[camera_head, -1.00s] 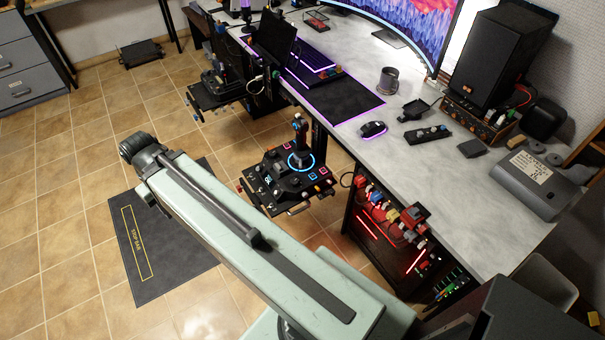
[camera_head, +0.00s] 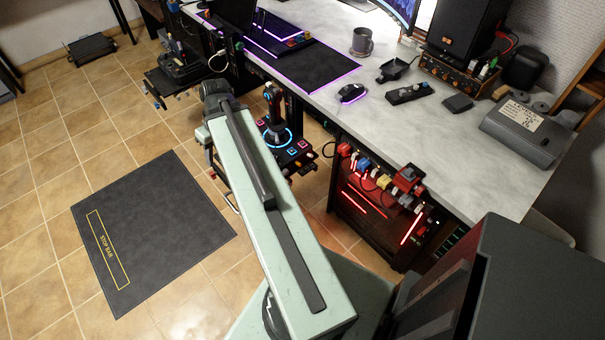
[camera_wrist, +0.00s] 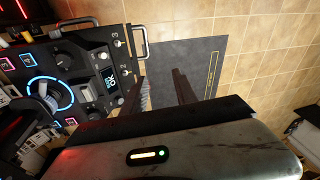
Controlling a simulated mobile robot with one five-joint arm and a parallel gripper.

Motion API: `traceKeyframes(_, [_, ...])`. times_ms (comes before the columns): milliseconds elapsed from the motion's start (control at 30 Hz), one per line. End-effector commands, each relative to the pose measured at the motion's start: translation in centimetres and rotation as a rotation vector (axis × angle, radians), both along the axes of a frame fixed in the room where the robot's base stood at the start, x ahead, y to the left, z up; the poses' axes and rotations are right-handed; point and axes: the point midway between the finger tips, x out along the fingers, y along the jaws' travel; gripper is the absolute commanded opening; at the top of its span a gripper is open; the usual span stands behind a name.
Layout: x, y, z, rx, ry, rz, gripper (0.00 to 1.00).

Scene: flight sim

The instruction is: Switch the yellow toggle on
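A row of coloured toggles hangs along the desk's front edge in the head view. In the head view the gripper is hidden behind my pale green arm.
The joystick (camera_head: 272,103) and its panel stand just right of my arm's far end. The desk (camera_head: 440,140) fills the right, with a dark red-lit case (camera_head: 370,215) below its edge. A dark mat (camera_head: 150,235) lies on the open tiled floor at left.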

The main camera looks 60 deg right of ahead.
Motion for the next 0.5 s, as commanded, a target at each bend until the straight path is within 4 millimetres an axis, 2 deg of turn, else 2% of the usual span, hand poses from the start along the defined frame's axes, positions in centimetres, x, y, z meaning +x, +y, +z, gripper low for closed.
traceKeyframes(33, [-2.1, -4.1, -3.4, 0.008, -0.028, -0.044, 0.35])
traceKeyframes(100, [-5.2, -9.1, -5.5, 0.014, -0.077, -0.086, 0.35])
traceKeyframes(200, [-10.2, -15.1, -7.9, 0.008, -0.143, -0.14, 0.35])
traceKeyframes(333, [-15.9, -20.5, -9.9, -0.016, -0.21, -0.194, 0.35])
traceKeyframes(400, [-18.1, -22.2, -10.4, -0.027, -0.234, -0.212, 0.35])
traceKeyframes(500, [-19.9, -23.5, -10.7, -0.04, -0.253, -0.225, 0.35])
